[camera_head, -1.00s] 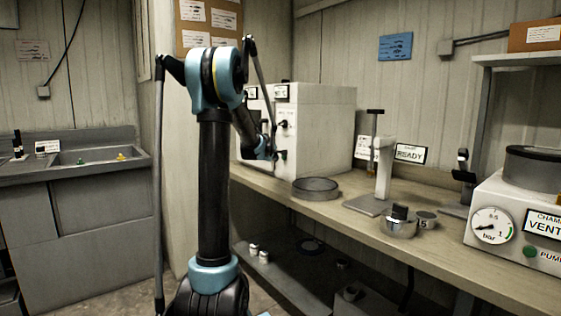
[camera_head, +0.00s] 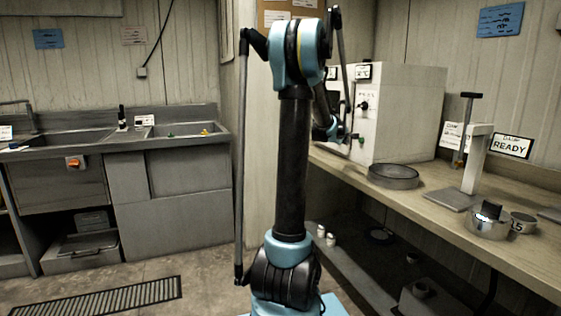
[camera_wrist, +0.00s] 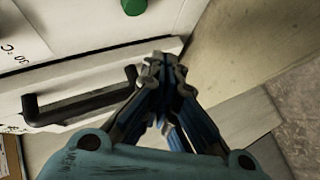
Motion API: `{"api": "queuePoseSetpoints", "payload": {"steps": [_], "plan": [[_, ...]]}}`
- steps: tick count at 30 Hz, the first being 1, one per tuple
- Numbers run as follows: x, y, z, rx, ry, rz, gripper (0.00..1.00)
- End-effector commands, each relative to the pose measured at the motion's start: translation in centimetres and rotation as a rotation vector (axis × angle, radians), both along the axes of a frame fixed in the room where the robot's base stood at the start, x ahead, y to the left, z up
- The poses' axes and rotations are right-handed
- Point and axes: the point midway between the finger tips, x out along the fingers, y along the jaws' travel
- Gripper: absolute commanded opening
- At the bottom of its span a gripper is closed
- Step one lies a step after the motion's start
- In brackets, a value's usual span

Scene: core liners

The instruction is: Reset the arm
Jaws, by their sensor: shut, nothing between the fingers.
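My arm stands raised in the middle of the head view, with a black upright link and teal joints. A green button (camera_wrist: 134,6) shows above the fingertips. I cannot tell whether the fingers touch anything.
A wooden bench (camera_head: 430,205) runs along the right. It bears a round sieve (camera_head: 393,177), a stand (camera_head: 475,165) and a metal bowl (camera_head: 488,222). A lower shelf holds small jars (camera_head: 325,237). A sink unit (camera_head: 180,150) stands at the left. Floor before it is open, with a grate (camera_head: 100,300).

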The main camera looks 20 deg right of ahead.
Motion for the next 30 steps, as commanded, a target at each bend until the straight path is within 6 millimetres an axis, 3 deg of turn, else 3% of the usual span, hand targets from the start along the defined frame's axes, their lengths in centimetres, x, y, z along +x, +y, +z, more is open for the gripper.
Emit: {"api": "queuePoseSetpoints", "payload": {"steps": [4, 8, 17, 30], "plan": [[-0.2, 0.9, 0.0, 0.014, -0.001, 0.001, 0.0], [-1.0, 4.2, -0.2, 0.073, 0.0, 0.002, 0.0], [-5.8, 16.3, -1.8, 0.305, 0.016, -0.011, 0.0], [-16.7, 32.0, -6.9, 0.614, 0.105, -0.068, 0.0]]}}
